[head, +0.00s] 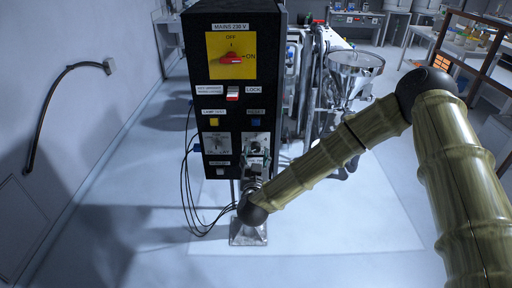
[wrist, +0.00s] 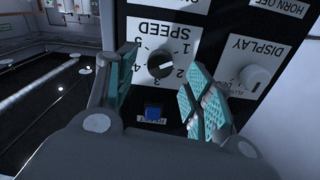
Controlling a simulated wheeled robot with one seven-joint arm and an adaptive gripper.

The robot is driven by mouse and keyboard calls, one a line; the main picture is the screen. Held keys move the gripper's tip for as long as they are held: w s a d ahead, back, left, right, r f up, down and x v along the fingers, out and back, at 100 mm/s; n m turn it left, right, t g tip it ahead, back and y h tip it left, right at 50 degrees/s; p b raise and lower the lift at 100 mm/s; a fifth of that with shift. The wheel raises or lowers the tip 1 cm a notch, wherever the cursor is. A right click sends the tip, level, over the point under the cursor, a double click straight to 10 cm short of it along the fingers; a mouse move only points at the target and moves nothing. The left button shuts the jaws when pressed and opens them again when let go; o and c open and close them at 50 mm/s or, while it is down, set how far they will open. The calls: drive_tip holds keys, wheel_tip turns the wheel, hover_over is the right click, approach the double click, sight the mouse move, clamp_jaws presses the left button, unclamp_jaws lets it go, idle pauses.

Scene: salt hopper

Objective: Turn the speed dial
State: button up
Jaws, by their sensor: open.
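The speed dial (wrist: 161,64) is a dark round knob with a white pointer line on a white plate marked SPEED and numbers. The wrist view shows it upside down. My gripper (wrist: 160,72) is open, with one teal-padded finger on each side of the dial. I cannot tell whether either finger touches it. In the head view my gripper (head: 254,165) is at the lower right of the black control box (head: 197,62), partly hiding the speed plate (head: 256,138).
A display knob (wrist: 254,77) and a blue button (wrist: 153,111) are close to the fingers. The box also carries a red mains switch (head: 231,58) and a lock switch (head: 232,94). Black cables (head: 187,190) hang at its left. A metal hopper (head: 355,64) stands behind.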

sight(256, 150)
drive_tip(key=shift+w+p, duration=0.5)
drive_tip(key=shift+w, duration=1.4)
drive_tip(key=c, duration=1)
